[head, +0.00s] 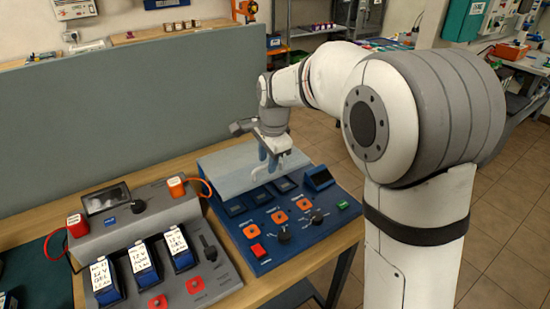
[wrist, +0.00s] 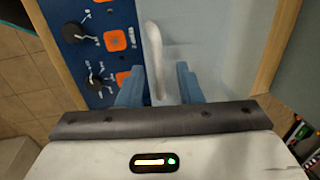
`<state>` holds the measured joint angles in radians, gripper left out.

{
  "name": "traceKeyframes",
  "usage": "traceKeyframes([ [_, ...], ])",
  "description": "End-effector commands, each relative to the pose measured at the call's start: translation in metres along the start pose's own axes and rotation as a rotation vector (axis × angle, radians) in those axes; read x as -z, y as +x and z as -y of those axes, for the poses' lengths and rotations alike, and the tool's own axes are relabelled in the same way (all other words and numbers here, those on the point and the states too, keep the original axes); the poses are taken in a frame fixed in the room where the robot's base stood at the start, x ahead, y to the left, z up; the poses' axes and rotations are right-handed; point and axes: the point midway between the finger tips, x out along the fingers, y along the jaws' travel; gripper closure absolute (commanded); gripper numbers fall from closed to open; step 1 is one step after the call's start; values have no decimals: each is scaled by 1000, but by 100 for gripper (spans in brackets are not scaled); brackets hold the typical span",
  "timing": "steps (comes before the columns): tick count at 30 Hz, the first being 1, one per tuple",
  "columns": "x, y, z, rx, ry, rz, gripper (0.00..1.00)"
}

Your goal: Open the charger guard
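The charger (head: 285,235) is a blue sloped panel with orange buttons, dark knobs and a small screen. Its guard (head: 222,172) is a pale translucent sheet lying over the rear part of the charger; it also shows in the wrist view (wrist: 210,45). A white curved handle (wrist: 154,50) stands on the guard's edge, and it shows in the head view (head: 290,165) too. My gripper (head: 272,163) is over the handle. In the wrist view its two blue fingers (wrist: 159,85) are apart, one each side of the handle, with visible gaps. Contact cannot be seen.
A grey station (head: 155,250) with several labelled batteries and red-orange connectors stands left of the charger on the wooden bench (head: 300,285). A grey partition (head: 120,110) rises behind them. Open tiled floor (head: 495,240) lies to the right.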

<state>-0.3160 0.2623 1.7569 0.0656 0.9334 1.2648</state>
Motion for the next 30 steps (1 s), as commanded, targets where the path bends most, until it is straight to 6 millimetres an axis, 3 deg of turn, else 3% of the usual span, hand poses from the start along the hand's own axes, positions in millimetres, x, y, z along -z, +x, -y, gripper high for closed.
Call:
traceKeyframes([
  [7, 0, 1, 0, 0, -1, 0, 69],
  [18, -1, 0, 0, 0, -2, 0, 99],
  [29, -1, 0, 1, 2, -3, 0, 100],
  [30, 28, -5, -18, 2, 14, -3, 100],
])
